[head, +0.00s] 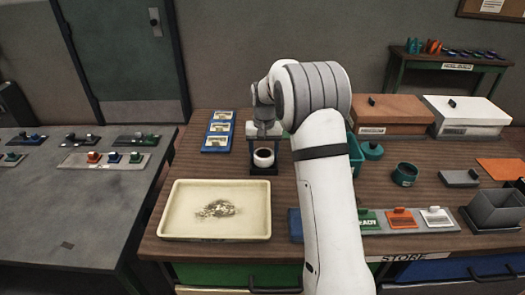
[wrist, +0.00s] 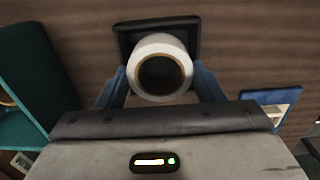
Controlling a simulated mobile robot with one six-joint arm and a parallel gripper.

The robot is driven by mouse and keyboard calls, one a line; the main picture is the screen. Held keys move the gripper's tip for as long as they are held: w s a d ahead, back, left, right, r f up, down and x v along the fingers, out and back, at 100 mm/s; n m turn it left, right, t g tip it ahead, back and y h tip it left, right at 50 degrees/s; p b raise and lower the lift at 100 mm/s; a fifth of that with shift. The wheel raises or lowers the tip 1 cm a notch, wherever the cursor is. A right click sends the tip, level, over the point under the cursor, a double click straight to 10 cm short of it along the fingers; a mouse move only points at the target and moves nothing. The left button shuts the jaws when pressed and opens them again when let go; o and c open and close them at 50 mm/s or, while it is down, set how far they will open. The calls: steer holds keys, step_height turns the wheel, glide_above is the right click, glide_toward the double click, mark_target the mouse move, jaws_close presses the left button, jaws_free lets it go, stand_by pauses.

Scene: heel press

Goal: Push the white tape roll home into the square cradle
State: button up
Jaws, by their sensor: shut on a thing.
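The white tape roll (wrist: 163,45) has a brown inner ring and shows end-on in the wrist view. It also shows in the head view (head: 263,163), upright at the dark square cradle (head: 260,173). In the wrist view the black cradle (wrist: 125,40) lies behind the roll, its far edge and corners showing past it. The roll overlaps the near part of the cradle, and how deep it sits is hidden. My gripper (wrist: 162,78) has its two blue fingers on either side of the roll, shut on it. In the head view my gripper (head: 265,135) points down above the cradle.
A cream tray (head: 175,230) with a small heap stands front left. Blue-framed cards (head: 218,130) lie left of the cradle. A teal bin (head: 355,155) stands close right, partly behind my arm. A teal ring (head: 405,174) and a grey box (head: 495,212) are farther right.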

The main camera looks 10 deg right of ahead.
steer(key=shift+f+b, duration=0.35)
steer(key=shift+f, duration=0.3)
stand_by(1.3)
steer(key=o, duration=1)
steer(key=shift+s+a, duration=0.1)
steer(key=shift+o, duration=0.8)
steer(key=shift+o, duration=0.2)
steer(key=shift+f, duration=0.1)
steer(key=shift+o, duration=1.3)
